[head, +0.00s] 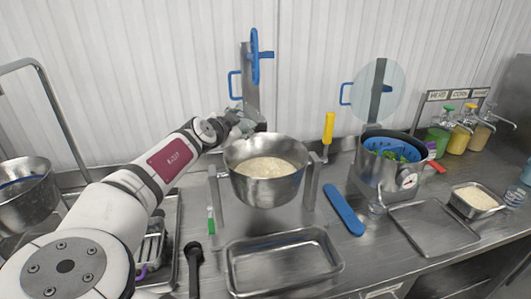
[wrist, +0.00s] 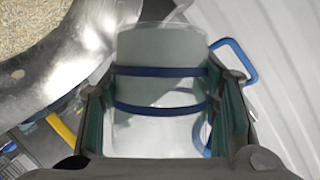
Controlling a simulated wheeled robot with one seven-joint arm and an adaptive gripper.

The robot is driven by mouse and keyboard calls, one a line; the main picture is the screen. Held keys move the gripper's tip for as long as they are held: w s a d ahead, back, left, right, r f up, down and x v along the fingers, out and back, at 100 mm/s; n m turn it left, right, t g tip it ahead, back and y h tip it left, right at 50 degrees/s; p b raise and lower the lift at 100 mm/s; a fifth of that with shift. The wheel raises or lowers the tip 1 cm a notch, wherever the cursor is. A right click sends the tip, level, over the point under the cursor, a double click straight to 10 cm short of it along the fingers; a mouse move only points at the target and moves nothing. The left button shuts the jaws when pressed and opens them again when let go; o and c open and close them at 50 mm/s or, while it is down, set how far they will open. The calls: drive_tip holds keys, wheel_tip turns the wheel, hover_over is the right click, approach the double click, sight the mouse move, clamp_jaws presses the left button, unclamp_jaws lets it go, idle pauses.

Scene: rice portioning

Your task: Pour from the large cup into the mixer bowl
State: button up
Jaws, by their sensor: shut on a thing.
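The mixer bowl (head: 240,181) is a steel bowl on a stand in the middle of the counter, with pale rice grains in it. Its rim and rice also fill the upper left of the wrist view (wrist: 85,50). My gripper (head: 243,124) is just behind the bowl's far left rim. In the wrist view my gripper (wrist: 165,110) is shut on the large cup (wrist: 158,132), a clear cup with two dark blue bands, its sides between the fingers. The cup is beside the bowl's rim. Its contents cannot be made out.
A blue-handled fixture (head: 250,75) stands close behind my gripper. A yellow handle (head: 328,128) and blue paddle (head: 344,208) are right of the bowl. An empty steel tray (head: 284,262) lies in front. A pot with a blue basket (head: 388,150) stands right.

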drive_tip(key=shift+d+f+m, duration=0.15)
drive_tip(key=shift+f+m, duration=0.05)
drive_tip(key=shift+m, duration=0.3)
idle(0.4)
drive_tip(key=shift+r+m+t+y, duration=0.4)
drive_tip(key=shift+r+m+t, duration=0.1)
drive_tip(key=shift+m, duration=0.1)
idle(0.7)
drive_tip(key=shift+s+d+f+m+t+y+b, duration=0.15)
drive_tip(key=shift+f+m+t+b, duration=0.2)
drive_tip(key=shift+m, duration=0.35)
drive_tip(key=shift+d+f+m+t+y+b, duration=0.15)
drive_tip(key=shift+f+m+t+b, duration=0.2)
drive_tip(key=shift+m, duration=0.35)
idle(1.3)
drive_tip(key=shift+s+d+f+m+p, duration=0.2)
drive_tip(key=shift+s+d+m+p, duration=0.2)
drive_tip(key=shift+d+m, duration=0.25)
idle(0.7)
drive_tip(key=shift+s+d+r+m+t, duration=0.2)
drive_tip(key=shift+r+m+t, duration=0.35)
drive_tip(key=shift+m, duration=0.4)
idle(0.6)
